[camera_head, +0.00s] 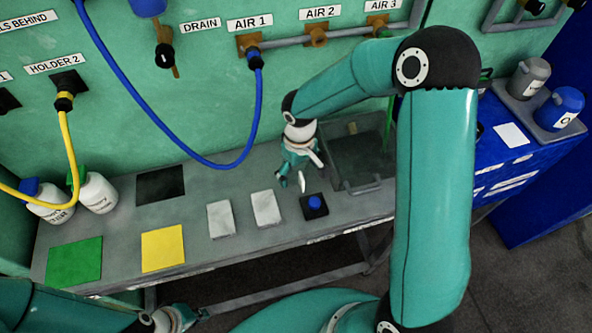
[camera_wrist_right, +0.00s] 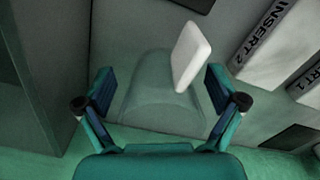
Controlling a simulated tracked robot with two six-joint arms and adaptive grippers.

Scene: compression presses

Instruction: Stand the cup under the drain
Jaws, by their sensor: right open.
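A see-through cup (camera_wrist_right: 160,95) with a white handle (camera_wrist_right: 190,55) appears between the spread fingers of my right gripper (camera_wrist_right: 160,105) in the right wrist view. In the head view, the white handle (camera_head: 301,182) shows just below my right gripper (camera_head: 291,180); the clear body is hard to make out. The right gripper is open, and I cannot tell whether it touches the cup. The drain outlet (camera_head: 164,55) is on the green wall, left of the DRAIN label (camera_head: 201,25). My left gripper (camera_head: 196,314) is at the bottom edge; its finger state is unclear.
The grey bench (camera_head: 105,225) holds a green pad (camera_head: 74,262), a yellow pad (camera_head: 163,248), two pale plates and a blue button (camera_head: 314,203). White bottles (camera_head: 97,193) stand at left. A sunken basin (camera_head: 360,160) is at right. A blue hose (camera_head: 150,125) hangs before the wall.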

